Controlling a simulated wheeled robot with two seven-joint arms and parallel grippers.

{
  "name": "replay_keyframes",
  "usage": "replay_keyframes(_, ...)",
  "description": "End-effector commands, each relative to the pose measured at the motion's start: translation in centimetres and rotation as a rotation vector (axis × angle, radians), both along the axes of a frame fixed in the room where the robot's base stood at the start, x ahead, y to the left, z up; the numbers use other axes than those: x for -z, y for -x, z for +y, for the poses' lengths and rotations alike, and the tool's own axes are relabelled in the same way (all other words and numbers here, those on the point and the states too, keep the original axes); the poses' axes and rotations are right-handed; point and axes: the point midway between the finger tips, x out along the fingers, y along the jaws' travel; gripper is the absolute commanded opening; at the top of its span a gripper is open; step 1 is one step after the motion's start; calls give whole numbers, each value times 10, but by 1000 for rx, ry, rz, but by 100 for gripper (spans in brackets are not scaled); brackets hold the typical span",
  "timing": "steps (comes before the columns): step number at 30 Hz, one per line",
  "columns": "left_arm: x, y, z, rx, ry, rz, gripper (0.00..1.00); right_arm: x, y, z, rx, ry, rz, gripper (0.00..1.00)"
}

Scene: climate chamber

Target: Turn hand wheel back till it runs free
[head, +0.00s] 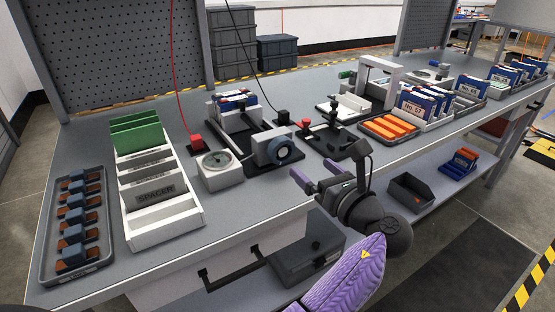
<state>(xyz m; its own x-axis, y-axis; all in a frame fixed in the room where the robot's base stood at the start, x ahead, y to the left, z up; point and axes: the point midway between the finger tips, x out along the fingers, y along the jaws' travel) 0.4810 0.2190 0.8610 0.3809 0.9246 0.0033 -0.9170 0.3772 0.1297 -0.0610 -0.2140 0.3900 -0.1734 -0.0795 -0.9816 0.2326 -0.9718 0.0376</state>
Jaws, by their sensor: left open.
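The hand wheel (286,151) is a dark blue-grey round wheel on the front of a grey housing (262,147) on the bench. The housing stands at the near end of a black-based fixture (232,137), which has a block with blue and white pieces (237,103) at its far end. My left gripper (318,174) has purple fingertips spread apart and nothing between them. It is to the right of and nearer than the wheel, by the bench's front edge, and appears apart from it. My right gripper is not in view.
A white dial gauge box (217,169) stands left of the wheel. A black plate with a toggle clamp (333,140) is to its right. A white rack (165,222) and a grey tray (77,262) lie farther left. The bench front (250,205) is clear.

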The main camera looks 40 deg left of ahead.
Motion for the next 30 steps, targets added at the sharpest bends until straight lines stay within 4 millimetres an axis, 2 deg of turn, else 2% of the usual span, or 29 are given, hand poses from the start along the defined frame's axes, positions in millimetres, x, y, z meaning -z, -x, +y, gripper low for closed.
replay_keyframes(1, 16, -1, 0, 1, -1, 10, 100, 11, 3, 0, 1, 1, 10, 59)
replay_keyframes(5, 23, -3, 4, -1, -1, 12, 100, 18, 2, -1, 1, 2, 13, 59)
replay_keyframes(8, 23, -10, 20, -2, -2, 11, 100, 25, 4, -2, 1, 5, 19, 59)
replay_keyframes(15, 24, -31, 72, -1, -2, 12, 100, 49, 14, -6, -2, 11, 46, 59)
replay_keyframes(18, 23, -37, 85, 1, -2, 12, 100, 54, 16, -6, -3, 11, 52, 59)
replay_keyframes(28, 18, -39, 92, 1, 0, 10, 100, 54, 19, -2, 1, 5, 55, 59)
replay_keyframes(30, 18, -39, 92, 1, 0, 10, 85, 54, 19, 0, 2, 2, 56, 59)
